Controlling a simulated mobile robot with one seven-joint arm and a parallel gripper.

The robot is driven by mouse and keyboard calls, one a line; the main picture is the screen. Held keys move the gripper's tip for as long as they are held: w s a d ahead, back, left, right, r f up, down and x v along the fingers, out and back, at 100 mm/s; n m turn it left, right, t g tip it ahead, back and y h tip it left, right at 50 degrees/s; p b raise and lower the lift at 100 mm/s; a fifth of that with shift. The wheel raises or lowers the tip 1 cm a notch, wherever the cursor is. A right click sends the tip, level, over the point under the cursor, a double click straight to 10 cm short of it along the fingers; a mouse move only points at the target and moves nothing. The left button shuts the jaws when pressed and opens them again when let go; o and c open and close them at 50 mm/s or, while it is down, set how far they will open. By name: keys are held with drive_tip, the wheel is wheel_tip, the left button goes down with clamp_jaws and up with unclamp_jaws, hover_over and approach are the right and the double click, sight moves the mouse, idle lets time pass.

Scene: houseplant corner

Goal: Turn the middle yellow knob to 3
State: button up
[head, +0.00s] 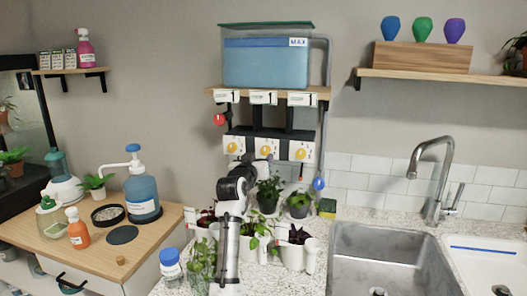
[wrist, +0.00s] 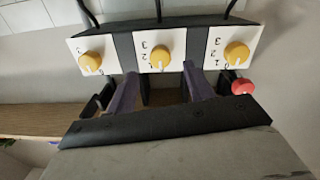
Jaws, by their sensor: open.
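The middle yellow knob (head: 265,150) sits on a white plate in a row of three, below the shelf with the blue tank. In the wrist view, which is turned over, the middle knob (wrist: 160,57) lies ahead, with a 3 and a 2 readable at its left. Which mark it points to is too small to tell. My gripper (wrist: 160,71) is open, its two purple-grey fingers pointing at the middle plate, one to each side of the knob. I cannot tell whether the fingertips reach around it. In the head view my arm partly hides the lower part of the panel.
The outer knobs (wrist: 92,61) (wrist: 237,53) flank the middle one closely. A red ball (wrist: 243,87) is beside the panel, and a blue one (head: 319,184) hangs at its right. Potted plants (head: 270,194) stand under the panel, close to my arm.

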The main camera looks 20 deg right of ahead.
sight(265, 152)
drive_tip(key=p+x, duration=0.1)
drive_tip(key=x, duration=0.2)
drive_tip(key=shift+w+d+r, duration=0.2)
drive_tip(key=shift+w+d, duration=0.05)
drive_tip(key=shift+w, duration=0.05)
drive_tip(key=shift+p+x, duration=0.4)
drive_tip(key=shift+x, duration=0.5)
drive_tip(key=shift+f, duration=0.15)
drive_tip(key=c, duration=1)
